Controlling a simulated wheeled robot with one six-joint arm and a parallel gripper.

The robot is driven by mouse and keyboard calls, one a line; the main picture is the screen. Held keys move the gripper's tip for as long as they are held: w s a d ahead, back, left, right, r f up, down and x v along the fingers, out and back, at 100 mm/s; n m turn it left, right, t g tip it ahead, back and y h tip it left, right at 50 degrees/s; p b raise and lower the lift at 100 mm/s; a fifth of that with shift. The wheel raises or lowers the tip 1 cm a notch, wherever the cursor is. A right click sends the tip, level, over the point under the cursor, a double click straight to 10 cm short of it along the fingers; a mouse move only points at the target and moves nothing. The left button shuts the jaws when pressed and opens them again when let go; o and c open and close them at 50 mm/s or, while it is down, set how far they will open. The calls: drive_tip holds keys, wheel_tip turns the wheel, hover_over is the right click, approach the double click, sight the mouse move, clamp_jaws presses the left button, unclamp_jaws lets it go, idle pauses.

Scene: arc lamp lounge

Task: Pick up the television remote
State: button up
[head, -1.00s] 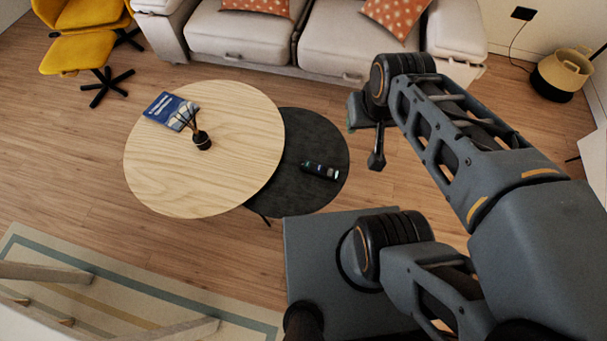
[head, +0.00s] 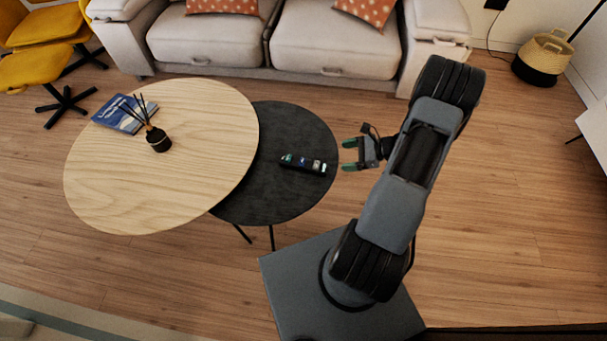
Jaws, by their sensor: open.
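The television remote (head: 303,163) is a dark, slim bar with small light and coloured marks. It lies on the round black side table (head: 262,200), near that table's right part. My gripper (head: 346,155) is just right of the black table's edge in the picture, its green-tipped fingers pointing left towards the remote. It is open, with nothing between the fingers, and apart from the remote. Its height over the table cannot be told.
A round light-wood table (head: 150,190) overlaps the black table on the left, bearing a reed diffuser (head: 158,140) and a blue book (head: 122,118). A pale sofa (head: 320,45) stands behind. Yellow chairs (head: 40,65) are at upper left.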

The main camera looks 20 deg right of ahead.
sight(317, 164)
wheel_tip(317, 164, down, 6)
drive_tip(key=d+m+t+b, duration=0.2)
drive_tip(key=m, duration=0.1)
drive_tip(key=b+x, duration=0.1)
drive_tip(key=x, duration=0.5)
drive_tip(key=shift+w+a+f, duration=0.15)
drive_tip(key=shift+a, duration=0.2)
drive_tip(key=shift+b+x, duration=1.05)
drive_tip(key=shift+x, duration=2.1)
drive_tip(key=shift+c, duration=0.3)
drive_tip(key=shift+d, duration=0.1)
drive_tip(key=c, duration=1.1)
